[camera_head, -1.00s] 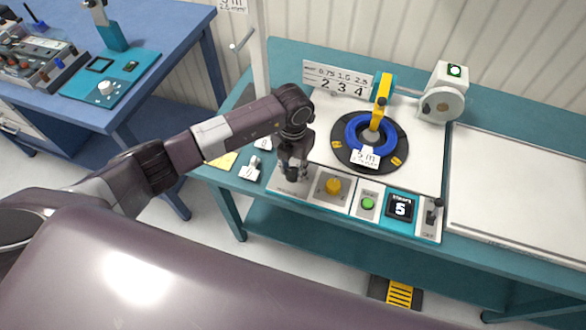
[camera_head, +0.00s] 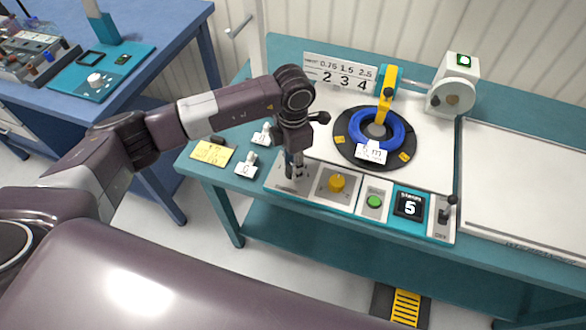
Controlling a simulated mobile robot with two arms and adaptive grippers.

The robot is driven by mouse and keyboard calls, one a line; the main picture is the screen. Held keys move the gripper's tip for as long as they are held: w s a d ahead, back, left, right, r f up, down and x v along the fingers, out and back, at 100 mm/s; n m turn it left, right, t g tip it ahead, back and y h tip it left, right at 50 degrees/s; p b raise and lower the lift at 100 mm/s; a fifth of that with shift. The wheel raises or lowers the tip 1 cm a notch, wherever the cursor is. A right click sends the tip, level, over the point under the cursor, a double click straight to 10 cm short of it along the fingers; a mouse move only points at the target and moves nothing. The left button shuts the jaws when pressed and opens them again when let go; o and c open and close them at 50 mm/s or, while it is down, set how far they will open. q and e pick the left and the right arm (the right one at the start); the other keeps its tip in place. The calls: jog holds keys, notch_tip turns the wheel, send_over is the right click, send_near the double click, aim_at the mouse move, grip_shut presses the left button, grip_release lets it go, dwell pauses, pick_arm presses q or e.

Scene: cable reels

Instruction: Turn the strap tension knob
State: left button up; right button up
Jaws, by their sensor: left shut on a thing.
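The control panel runs along the front edge of the teal bench. My left gripper (camera_head: 293,171) points down at its leftmost plate (camera_head: 279,186) and is shut on a small knob there, mostly hidden between the fingers. The label on this plate is too small to read. A yellow knob (camera_head: 337,183) stands uncovered on the plate just to the right, apart from the gripper. My right gripper is not in view.
Right of the yellow knob are a green button (camera_head: 374,202), a display (camera_head: 409,205) reading 5 and a black lever (camera_head: 447,211). Behind stands a blue cable coil (camera_head: 399,128) on a black turntable (camera_head: 345,127). A yellow note (camera_head: 212,153) lies to the left.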

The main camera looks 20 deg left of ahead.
pick_arm(q)
jog(key=shift+m, duration=0.4)
jog(key=shift+w+r, duration=0.1)
jog(key=o, duration=1.2)
jog(key=shift+c, duration=0.2)
notch_tip(320, 180, up, 12)
